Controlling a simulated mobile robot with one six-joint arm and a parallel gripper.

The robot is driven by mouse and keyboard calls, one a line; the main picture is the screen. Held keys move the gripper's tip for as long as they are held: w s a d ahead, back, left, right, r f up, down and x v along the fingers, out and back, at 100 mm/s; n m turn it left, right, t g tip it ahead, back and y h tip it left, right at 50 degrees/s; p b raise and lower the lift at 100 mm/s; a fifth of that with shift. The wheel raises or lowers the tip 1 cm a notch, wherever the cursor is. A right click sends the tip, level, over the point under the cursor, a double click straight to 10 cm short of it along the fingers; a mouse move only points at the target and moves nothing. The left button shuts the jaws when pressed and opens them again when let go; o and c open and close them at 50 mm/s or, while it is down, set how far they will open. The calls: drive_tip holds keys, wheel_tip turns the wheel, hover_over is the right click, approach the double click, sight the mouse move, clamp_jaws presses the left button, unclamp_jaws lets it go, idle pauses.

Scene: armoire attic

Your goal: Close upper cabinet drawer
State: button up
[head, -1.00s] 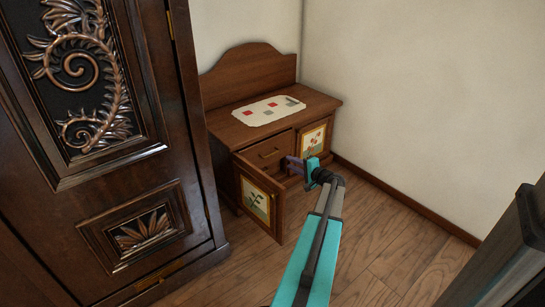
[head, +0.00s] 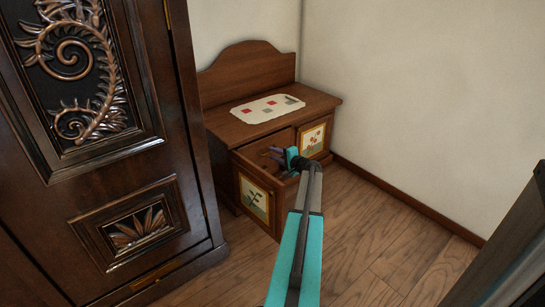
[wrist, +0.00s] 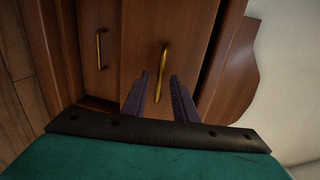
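The small wooden cabinet (head: 215,118) stands against the wall in the head view. Its upper drawer front (head: 252,150) is under the top, partly hidden by my gripper. In the wrist view the upper drawer front (wrist: 140,30) fills the middle, with an upright gold handle (wrist: 160,65). How far the drawer stands out is hard to tell. My gripper (wrist: 161,98) is open, its two dark fingers apart and pointing at the drawer front near the handle. Whether they touch it is unclear. In the head view my gripper (head: 277,157) is in front of the drawer.
A cabinet door (head: 258,205) with a painted plant stands open at the left. A second painted panel (head: 313,139) is at the right. A second gold handle (wrist: 100,48) shows in the wrist view. A large carved armoire (head: 130,150) stands left. The wooden floor (head: 370,220) at right is clear.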

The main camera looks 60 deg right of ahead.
drive_tip(key=shift+w+d+f, duration=0.15)
drive_tip(key=shift+w+d, duration=0.05)
drive_tip(key=shift+w, duration=0.35)
clamp_jaws()
idle(1.2)
